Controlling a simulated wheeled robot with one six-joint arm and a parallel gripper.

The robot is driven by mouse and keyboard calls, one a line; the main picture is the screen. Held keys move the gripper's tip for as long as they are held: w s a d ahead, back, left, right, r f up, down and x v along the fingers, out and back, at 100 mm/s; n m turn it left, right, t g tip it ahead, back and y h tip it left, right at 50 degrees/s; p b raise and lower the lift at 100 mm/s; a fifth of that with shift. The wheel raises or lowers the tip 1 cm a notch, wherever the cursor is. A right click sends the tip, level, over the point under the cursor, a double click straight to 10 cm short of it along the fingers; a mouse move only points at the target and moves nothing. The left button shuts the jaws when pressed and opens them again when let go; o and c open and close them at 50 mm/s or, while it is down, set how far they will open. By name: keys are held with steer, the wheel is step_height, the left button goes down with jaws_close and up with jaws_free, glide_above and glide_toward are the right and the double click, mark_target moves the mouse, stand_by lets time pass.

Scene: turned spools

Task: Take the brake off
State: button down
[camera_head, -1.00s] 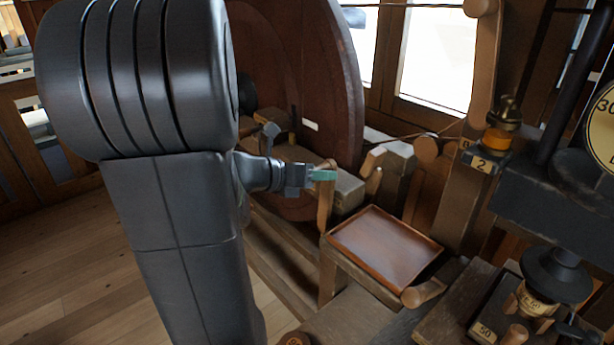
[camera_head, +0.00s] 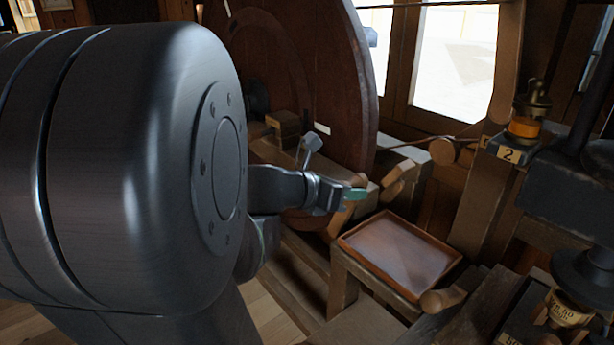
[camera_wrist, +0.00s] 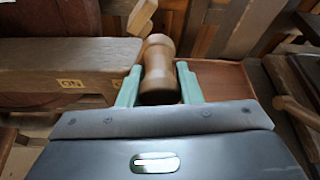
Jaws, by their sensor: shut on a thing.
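My gripper (camera_head: 352,193) is shut on the turned wooden handle of a lever (camera_head: 342,217) beside the big wooden wheel (camera_head: 290,80). In the wrist view the handle (camera_wrist: 158,75) stands between the two green fingers of my gripper (camera_wrist: 157,88). The lever leans over to the right in the head view, and its lower part is partly hidden.
A shallow wooden tray (camera_head: 377,275) stands just right of the lever. A post with a brass and amber fitting (camera_head: 524,122) and a "2" plate (camera_head: 508,154) is further right. A dark iron machine (camera_head: 570,205) fills the right edge. My arm covers the left.

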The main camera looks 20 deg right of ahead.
steer(key=c, duration=1.3)
jaws_free()
steer(key=shift+s+f, duration=0.2)
steer(key=shift+o, duration=1.3)
steer(key=shift+d, duration=0.2)
steer(key=shift+a+r, duration=0.15)
steer(key=shift+a+r, duration=0.15)
steer(key=shift+a, duration=0.05)
steer(key=p+v, duration=0.2)
steer(key=v, duration=1.1)
steer(key=shift+p, duration=0.35)
steer(key=shift+a, duration=0.15)
steer(key=shift+b+x, duration=1.15)
steer(key=shift+x, duration=5.05)
